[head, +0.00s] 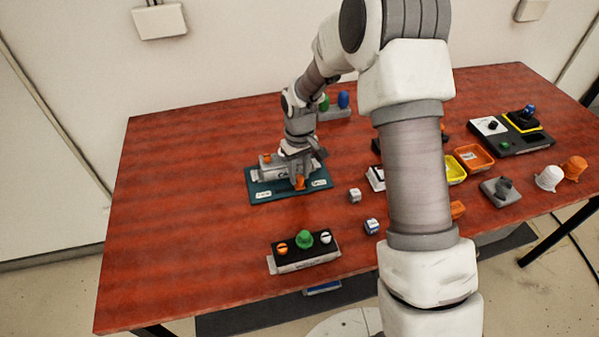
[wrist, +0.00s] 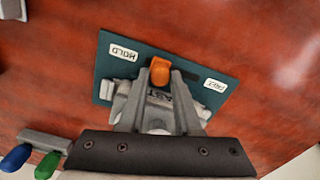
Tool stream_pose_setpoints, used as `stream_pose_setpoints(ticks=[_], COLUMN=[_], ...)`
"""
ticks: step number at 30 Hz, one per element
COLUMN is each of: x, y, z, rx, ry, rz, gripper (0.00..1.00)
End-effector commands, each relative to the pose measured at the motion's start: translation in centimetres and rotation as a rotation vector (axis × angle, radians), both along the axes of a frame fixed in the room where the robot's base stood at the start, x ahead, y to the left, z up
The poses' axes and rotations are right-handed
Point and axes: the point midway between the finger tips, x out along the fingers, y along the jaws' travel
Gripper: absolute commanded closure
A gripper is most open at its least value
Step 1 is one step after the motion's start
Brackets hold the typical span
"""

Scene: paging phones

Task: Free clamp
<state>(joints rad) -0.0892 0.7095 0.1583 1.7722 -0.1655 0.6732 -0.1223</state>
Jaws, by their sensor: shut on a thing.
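The clamp has a teal base plate (head: 256,184) with a grey body (head: 270,170) on it. In the wrist view the plate (wrist: 108,75) carries a HOLD label (wrist: 123,52) at left and a second label, apparently FREE (wrist: 215,85), at right. An orange lever (wrist: 160,72) stands between the labels, somewhat nearer HOLD. My gripper (wrist: 160,80) points down over the plate and is shut on the orange lever, which also shows in the head view (head: 300,183). My fingers partly hide the grey body.
A black button box (head: 305,252) stands near the front edge. Small white-and-blue cubes (head: 355,195) lie right of the clamp. Blue and green pegs (head: 343,100) stand behind it. Trays (head: 474,157), cups (head: 548,178) and a device panel (head: 510,135) fill the right. The table's left is clear.

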Motion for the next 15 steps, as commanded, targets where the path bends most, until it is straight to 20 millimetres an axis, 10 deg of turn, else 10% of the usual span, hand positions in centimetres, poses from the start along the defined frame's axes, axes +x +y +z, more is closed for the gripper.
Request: stream_pose_setpoints(ticks=[15], x=[-0.8], y=[4.7], z=[0.0], rx=[0.002], ry=[-0.004], rz=[0.003], gripper=[1.00])
